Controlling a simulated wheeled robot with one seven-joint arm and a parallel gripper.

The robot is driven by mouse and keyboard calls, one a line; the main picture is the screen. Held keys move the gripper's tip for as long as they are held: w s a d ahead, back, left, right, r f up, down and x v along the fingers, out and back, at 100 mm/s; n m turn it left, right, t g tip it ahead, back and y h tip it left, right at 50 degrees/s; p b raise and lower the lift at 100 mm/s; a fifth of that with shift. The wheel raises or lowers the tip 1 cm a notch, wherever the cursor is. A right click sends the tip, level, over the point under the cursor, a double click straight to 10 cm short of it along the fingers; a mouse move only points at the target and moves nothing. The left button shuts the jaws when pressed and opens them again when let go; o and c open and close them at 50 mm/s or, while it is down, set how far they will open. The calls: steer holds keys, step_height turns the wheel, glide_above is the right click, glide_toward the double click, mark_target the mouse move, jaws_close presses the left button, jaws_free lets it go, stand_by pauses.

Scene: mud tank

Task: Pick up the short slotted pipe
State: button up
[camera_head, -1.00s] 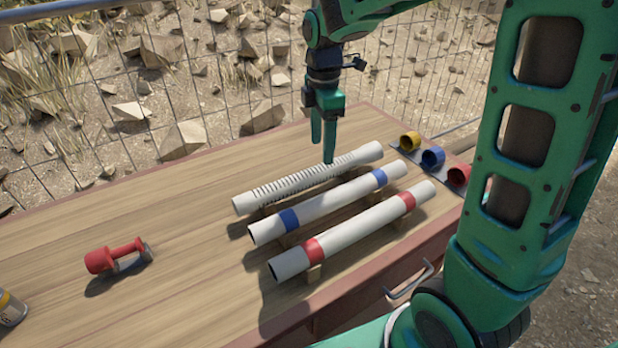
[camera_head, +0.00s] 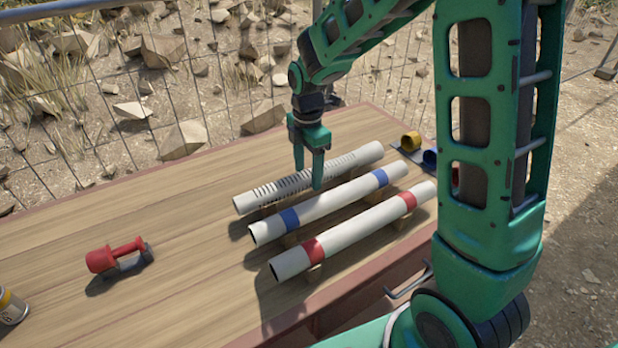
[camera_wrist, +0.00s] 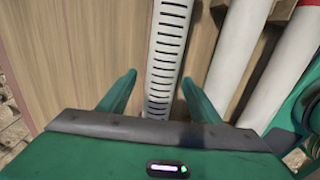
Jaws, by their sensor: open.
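The short slotted pipe (camera_head: 275,188) is white with a row of dark slots and lies on low supports on the wooden table, farthest back of three pipes. My gripper (camera_head: 308,186) is open and stands over the pipe's middle, fingers pointing down, hiding part of it. In the wrist view the slotted pipe (camera_wrist: 168,55) runs between the two spread fingertips of my gripper (camera_wrist: 158,84). I cannot tell how far the fingertips reach down beside it.
A blue-banded pipe (camera_head: 335,201) and a red-banded pipe (camera_head: 350,231) lie parallel in front, close by. Yellow (camera_head: 411,141) and blue (camera_head: 430,157) round pieces stand at the right. A red tool (camera_head: 117,257) lies on the left, where the wooden table (camera_head: 150,215) is mostly clear.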

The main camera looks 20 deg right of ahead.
step_height(320, 180, down, 2)
steer(key=c, duration=1.4)
steer(key=shift+w+r, duration=0.1)
steer(key=shift+r, duration=0.05)
